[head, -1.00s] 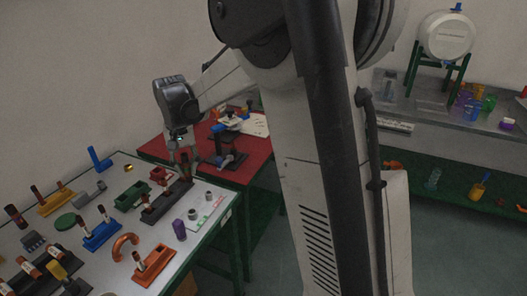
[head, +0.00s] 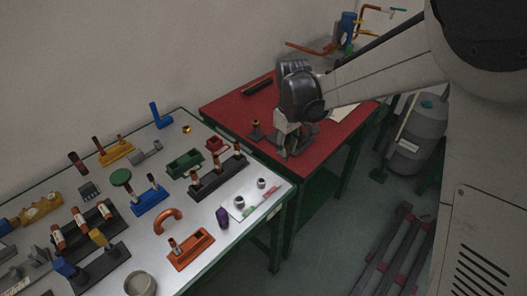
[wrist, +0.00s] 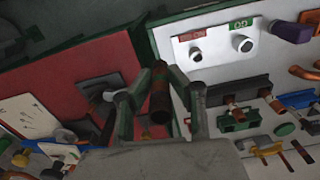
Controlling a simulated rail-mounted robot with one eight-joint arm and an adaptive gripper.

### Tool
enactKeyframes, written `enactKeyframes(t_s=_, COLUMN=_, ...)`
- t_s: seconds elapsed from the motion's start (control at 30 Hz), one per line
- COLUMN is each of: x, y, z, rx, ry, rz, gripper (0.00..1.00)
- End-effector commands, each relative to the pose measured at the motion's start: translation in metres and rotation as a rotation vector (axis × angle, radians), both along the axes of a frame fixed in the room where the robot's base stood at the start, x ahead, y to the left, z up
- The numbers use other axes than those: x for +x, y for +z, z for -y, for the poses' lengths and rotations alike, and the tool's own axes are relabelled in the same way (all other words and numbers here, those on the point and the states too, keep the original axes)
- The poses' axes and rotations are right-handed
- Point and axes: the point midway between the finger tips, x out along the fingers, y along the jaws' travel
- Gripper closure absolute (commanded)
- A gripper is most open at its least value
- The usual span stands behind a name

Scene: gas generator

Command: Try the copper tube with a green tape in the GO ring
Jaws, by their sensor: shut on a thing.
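My gripper (head: 292,146) hangs over the near part of the red table. In the wrist view my gripper (wrist: 159,78) is shut on a brown copper tube (wrist: 158,102). I cannot make out the colour of its tape. The GO ring (wrist: 243,44) is a light grey ring by the green GO label on a white card. A second ring (wrist: 197,55) sits by the card's red label. In the head view the card (head: 252,204) lies at the right end of the white table, left of and apart from my gripper.
A black rack (head: 206,190) with upright copper tubes stands behind the card. A purple piece (head: 222,217) and an orange holder (head: 190,252) are in front. Several other racks crowd the white table (head: 170,215). The red table (head: 232,104) has some bare room at left.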

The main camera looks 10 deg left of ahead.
Motion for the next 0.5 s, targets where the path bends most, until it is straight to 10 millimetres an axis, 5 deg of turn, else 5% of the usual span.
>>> enactKeyframes(t_s=0.2, x=-0.033, y=-0.010, z=-0.056, rx=0.000, ry=0.288, rz=0.000, gripper=1.00)
enactKeyframes(t_s=0.5, x=-0.042, y=-0.013, z=-0.068, rx=0.000, ry=0.362, rz=0.000, gripper=1.00)
